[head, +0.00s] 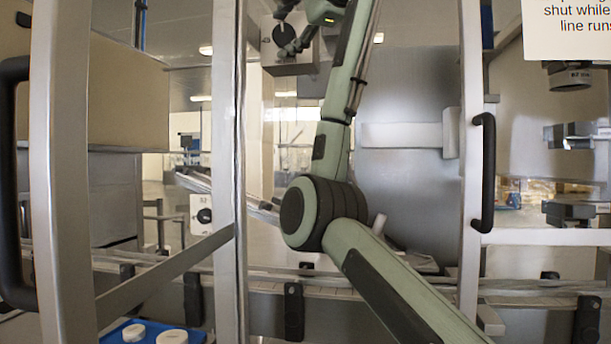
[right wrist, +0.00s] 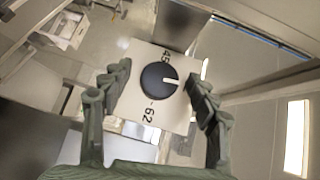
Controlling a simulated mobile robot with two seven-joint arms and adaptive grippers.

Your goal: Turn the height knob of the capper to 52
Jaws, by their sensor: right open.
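The height knob (right wrist: 159,82) is a round black dial with a white pointer line, on a pale plate (right wrist: 140,58) marked 45 at the top and 62 at the bottom in the right wrist view. The pointer is aimed right, about midway between the two numbers. My right gripper (right wrist: 158,75) is open, with one finger on each side of the knob; contact is not visible. In the head view the same knob (head: 281,37) sits on a box at the top, with the right gripper (head: 288,30) at it. My left gripper is not in view.
A second white plate with a black dial (head: 204,216) sits lower left. Metal posts and door frames with black handles (head: 484,172) stand on both sides of my right arm. A conveyor (head: 330,287) runs across below. A blue tray (head: 113,338) holds white round items.

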